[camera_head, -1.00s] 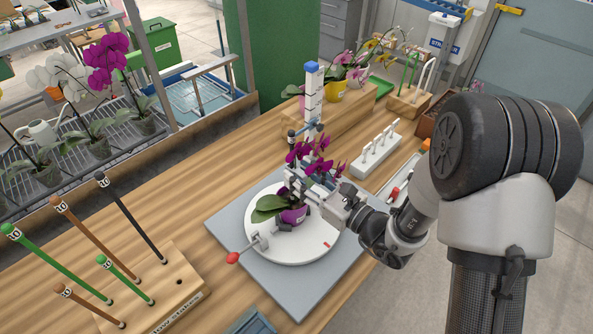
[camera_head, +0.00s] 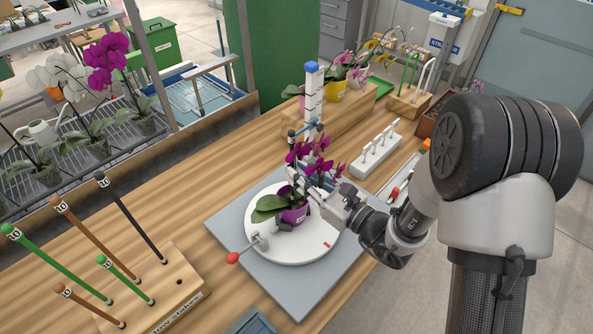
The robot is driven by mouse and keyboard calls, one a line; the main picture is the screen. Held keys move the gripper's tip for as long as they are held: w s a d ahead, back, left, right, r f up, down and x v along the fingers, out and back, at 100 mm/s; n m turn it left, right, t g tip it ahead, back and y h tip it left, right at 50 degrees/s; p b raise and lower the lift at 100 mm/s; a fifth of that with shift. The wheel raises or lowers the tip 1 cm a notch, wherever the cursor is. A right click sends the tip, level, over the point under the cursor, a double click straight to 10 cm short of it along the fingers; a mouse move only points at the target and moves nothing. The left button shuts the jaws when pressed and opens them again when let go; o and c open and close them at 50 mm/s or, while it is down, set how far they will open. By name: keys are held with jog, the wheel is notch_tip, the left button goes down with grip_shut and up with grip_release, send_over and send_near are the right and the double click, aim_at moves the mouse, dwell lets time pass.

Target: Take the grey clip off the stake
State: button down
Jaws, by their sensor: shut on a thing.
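The purple-flowered orchid (camera_head: 313,167) stands in a purple pot (camera_head: 295,214) on a white round turntable (camera_head: 265,207). My gripper (camera_head: 296,180) is in among the plant, above the pot and just below the flowers. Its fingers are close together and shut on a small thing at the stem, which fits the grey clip. The clip and the stake are too small and too covered by the fingers and flowers to make out clearly.
A white measuring post with a blue top (camera_head: 312,90) stands behind the plant. A wooden block with coloured stakes (camera_head: 178,294) is at left. A white rack (camera_head: 376,150) stands at right. Bare bench lies left of the turntable.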

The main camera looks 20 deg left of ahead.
jog(key=shift+d, duration=0.1)
dwell(0.3)
jog(key=shift+s+d, duration=0.2)
jog(key=shift+d, duration=0.45)
jog(key=v, duration=1.1)
jog(key=shift+s+d+b, duration=0.15)
jog(key=shift+b, duration=0.2)
dwell(2.2)
